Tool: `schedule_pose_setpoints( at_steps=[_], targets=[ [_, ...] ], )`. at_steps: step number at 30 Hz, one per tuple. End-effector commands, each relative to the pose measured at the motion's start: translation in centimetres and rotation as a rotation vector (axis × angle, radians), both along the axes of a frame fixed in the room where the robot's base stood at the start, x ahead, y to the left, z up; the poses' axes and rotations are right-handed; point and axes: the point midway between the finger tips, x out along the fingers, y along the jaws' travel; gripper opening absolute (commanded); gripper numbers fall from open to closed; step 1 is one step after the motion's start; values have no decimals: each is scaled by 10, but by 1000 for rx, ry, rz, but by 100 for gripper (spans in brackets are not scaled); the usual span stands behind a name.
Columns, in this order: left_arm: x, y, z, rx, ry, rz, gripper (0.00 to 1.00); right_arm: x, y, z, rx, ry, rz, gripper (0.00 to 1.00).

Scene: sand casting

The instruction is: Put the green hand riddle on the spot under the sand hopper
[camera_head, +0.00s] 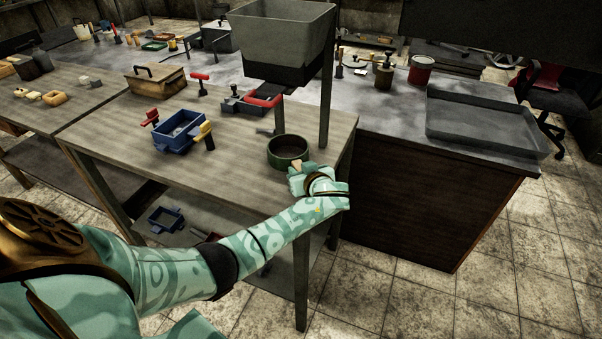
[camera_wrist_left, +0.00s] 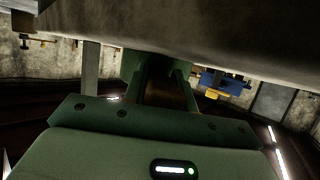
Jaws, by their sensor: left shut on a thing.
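The green hand riddle (camera_head: 288,150), a round dark-green ring, is at the right part of the wooden table, near the sand hopper's legs. The grey sand hopper (camera_head: 283,35) stands above and behind it, with a red handle (camera_head: 264,100) below its bin. I cannot tell whether the riddle rests on the table or is just above it. My left gripper (camera_head: 296,172) is at the riddle's near side and shut on it. In the left wrist view the gripper's fingers (camera_wrist_left: 158,75) reach forward; the grip itself is dark. My right gripper is not in view.
A blue flask (camera_head: 180,131) with red and yellow handles stands left of the riddle. A wooden box (camera_head: 155,79) is behind it. A hopper leg (camera_head: 327,110) rises right of the riddle. Bare tabletop (camera_head: 225,165) lies between flask and riddle. A grey tray (camera_head: 480,120) is at right.

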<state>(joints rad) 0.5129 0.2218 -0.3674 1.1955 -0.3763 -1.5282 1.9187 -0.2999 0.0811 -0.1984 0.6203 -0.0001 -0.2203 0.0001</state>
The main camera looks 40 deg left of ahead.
Motion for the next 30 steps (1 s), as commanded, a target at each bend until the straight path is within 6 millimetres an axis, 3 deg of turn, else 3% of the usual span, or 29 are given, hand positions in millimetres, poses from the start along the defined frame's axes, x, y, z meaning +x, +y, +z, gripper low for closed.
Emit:
schedule_pose_setpoints(
  at_steps=[7, 8, 9, 10, 20, 30],
  targets=[
    [0, 0, 0, -2, -1, 0, 0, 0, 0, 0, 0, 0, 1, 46],
    [0, 0, -1, -3, -1, 0, 35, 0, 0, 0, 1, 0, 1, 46],
    [0, 0, 0, -3, -1, 0, 47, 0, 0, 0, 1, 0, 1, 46],
    [0, 0, 0, -2, 0, -1, 49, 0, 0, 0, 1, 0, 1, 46],
    [-2, -4, 1, -3, 0, -1, 49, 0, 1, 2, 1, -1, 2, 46],
    [-36, -60, 29, -9, -2, -3, 49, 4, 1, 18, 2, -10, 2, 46]
  ],
)
